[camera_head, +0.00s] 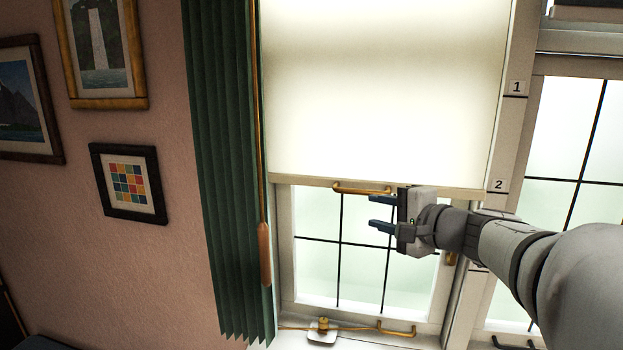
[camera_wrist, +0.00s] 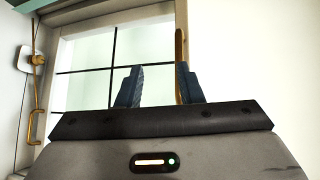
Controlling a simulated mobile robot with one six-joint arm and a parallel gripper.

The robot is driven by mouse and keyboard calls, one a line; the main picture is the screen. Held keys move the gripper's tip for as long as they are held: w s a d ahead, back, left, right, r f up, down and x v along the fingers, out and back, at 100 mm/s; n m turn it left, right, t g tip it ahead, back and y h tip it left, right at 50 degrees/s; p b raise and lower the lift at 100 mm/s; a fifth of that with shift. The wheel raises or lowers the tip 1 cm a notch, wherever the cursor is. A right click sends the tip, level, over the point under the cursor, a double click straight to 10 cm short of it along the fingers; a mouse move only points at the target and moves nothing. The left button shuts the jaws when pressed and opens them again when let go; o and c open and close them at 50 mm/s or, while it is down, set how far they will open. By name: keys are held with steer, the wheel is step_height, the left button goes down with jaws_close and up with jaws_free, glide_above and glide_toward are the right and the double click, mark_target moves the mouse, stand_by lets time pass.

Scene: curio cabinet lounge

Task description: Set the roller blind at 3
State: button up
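The cream roller blind (camera_head: 385,95) hangs over the upper window, its bottom bar about level with the line under the "2" label (camera_head: 498,185). A brass pull handle (camera_head: 360,188) sits at the bar. My gripper (camera_head: 380,213) is open just below the bar, near the handle's right end. In the wrist view, the two dark fingers (camera_wrist: 158,88) stand apart, and the handle (camera_wrist: 180,50) shows close beside the right finger. I cannot tell if they touch. The "1" label (camera_head: 516,88) is higher on the frame. A line shows lower down, but my arm hides any "3" label.
A green curtain (camera_head: 222,150) hangs left of the blind, with a cord and wooden pull (camera_head: 265,255). A brass handle (camera_head: 397,330) and a white cord fitting (camera_head: 322,331) are at the window's bottom. Framed pictures (camera_head: 130,183) hang on the left wall.

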mark_target(364, 193)
steer(key=shift+m+t, duration=0.5)
steer(key=w, duration=0.2)
steer(key=w+a+p, duration=0.1)
steer(key=w, duration=0.2)
steer(key=w+a+r+p, duration=0.1)
steer(key=w, duration=0.1)
steer(key=shift+w+a, duration=0.1)
steer(key=shift+w, duration=0.3)
steer(key=shift+c, duration=0.4)
jaws_close()
